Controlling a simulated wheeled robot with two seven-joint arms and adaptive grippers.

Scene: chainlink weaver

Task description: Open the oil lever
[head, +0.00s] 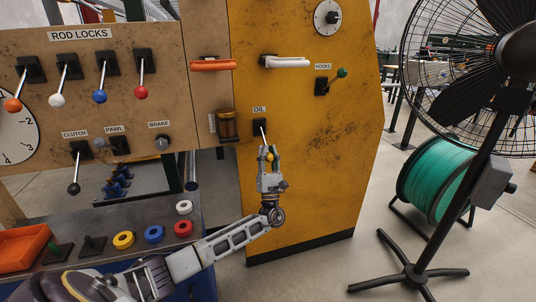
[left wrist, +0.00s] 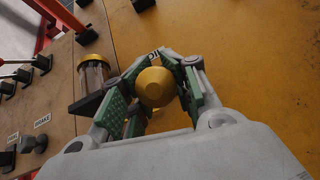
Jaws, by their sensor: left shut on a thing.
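The oil lever is on the yellow panel under the "OIL" label, with a dark base (head: 259,127), a pale rod and a yellow ball knob (head: 269,157). The rod slants down toward my left gripper (head: 268,158). The gripper is shut on the knob, with a finger on each side. In the left wrist view the yellow knob (left wrist: 156,87) sits between the green finger pads of the gripper (left wrist: 152,92) and hides most of the lever behind it. My right gripper is not in either view.
An oil cup (head: 228,127) is mounted left of the lever. The hooke lever (head: 342,73) and white handle (head: 287,62) are above. The brake knob (head: 162,142) is to the left. A black fan (head: 440,200) and green reel (head: 437,180) stand at right.

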